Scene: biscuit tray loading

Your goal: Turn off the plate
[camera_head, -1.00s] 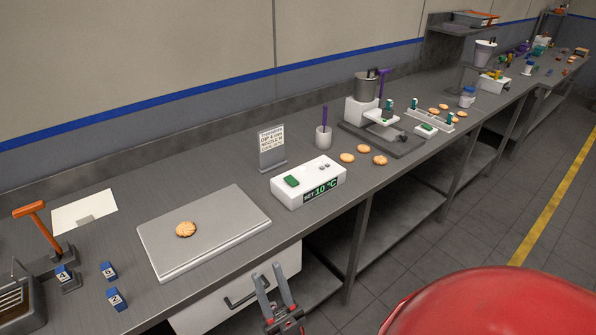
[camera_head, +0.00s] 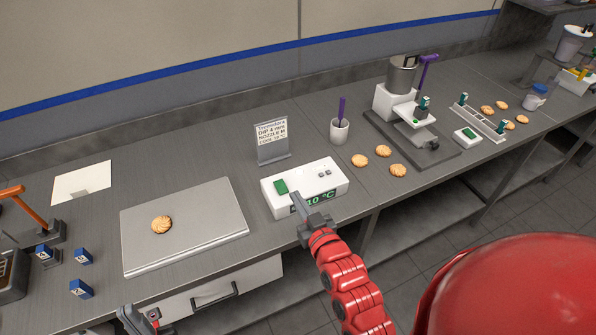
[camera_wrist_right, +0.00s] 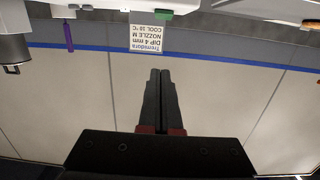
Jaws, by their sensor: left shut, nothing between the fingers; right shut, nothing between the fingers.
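The plate (camera_head: 225,228) is a flat grey metal slab on the bench, with one biscuit (camera_head: 161,224) on it. To its right stands a white control box (camera_head: 335,178) with a green button (camera_head: 281,187), small grey buttons and a display (camera_head: 322,198) reading 10 °C, partly hidden by my right gripper. My right gripper (camera_head: 298,200) is shut and empty at the box's front, near the green button; contact cannot be told. Its shut fingers (camera_wrist_right: 160,75) also show in the wrist view, with the green button (camera_wrist_right: 165,14) at the top. My left gripper (camera_head: 132,318) is shut, low by the bench front.
A sign (camera_head: 272,142) and a cup with a purple tool (camera_head: 340,130) stand behind the box. Several biscuits (camera_head: 384,151) and a dosing machine (camera_head: 393,103) are to the right. Blue labelled blocks (camera_head: 84,256) lie at left. A drawer (camera_head: 240,285) is under the bench edge.

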